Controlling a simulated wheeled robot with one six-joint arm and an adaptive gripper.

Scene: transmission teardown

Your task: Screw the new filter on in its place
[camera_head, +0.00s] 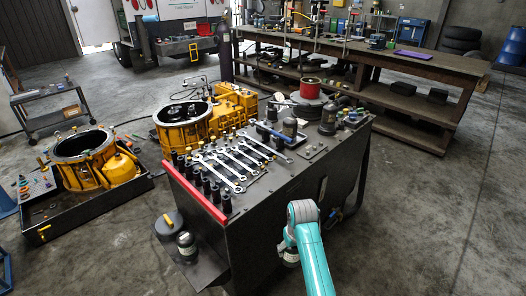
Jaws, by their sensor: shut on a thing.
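My teal arm (314,262) rises from the bottom edge to a grey joint (302,211) in front of the dark tool cart. Small dark and pale parts show just left of the arm, too small to tell apart. My gripper's fingers cannot be made out, and whatever they hold is hidden. I cannot tell which item is the new filter. A dark canister with a pale band (187,246) stands on the cart's low side shelf, beside a round yellow-topped container (169,223).
The cart (290,185) carries wrenches (228,171), sockets and a red front strip (196,193). Yellow transmission housings (182,122) (86,158) stand behind and left; the left one sits in a black tray (105,203). A long workbench (415,75) is at the back. Floor at right is clear.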

